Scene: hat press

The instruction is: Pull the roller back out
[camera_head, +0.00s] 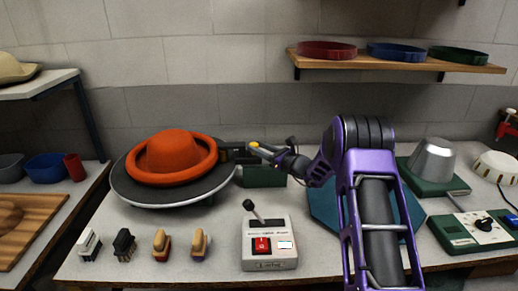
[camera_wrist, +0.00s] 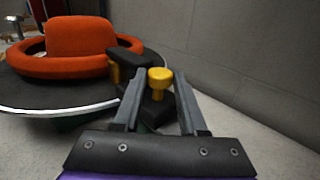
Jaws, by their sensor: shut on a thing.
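An orange felt hat (camera_head: 178,157) lies brim-down on a round dark turntable (camera_head: 130,188) with a pale rim; the hat also shows in the wrist view (camera_wrist: 80,40). The dark roller unit (camera_wrist: 132,66) is at the hat's right side. It carries a yellow knob (camera_wrist: 160,76). My gripper (camera_wrist: 158,84) is shut on this knob, with one finger on each side. In the head view my gripper (camera_head: 262,149) reaches in from the right, over a green block (camera_head: 264,177). I cannot tell whether the roller touches the brim; its front is partly hidden.
A control box (camera_head: 269,245) with a lever and red switch stands at the front. Several brushes (camera_head: 161,245) stand front left. A silver dome (camera_head: 432,160) on a green base is at the right. The wall (camera_wrist: 240,60) runs close behind my gripper.

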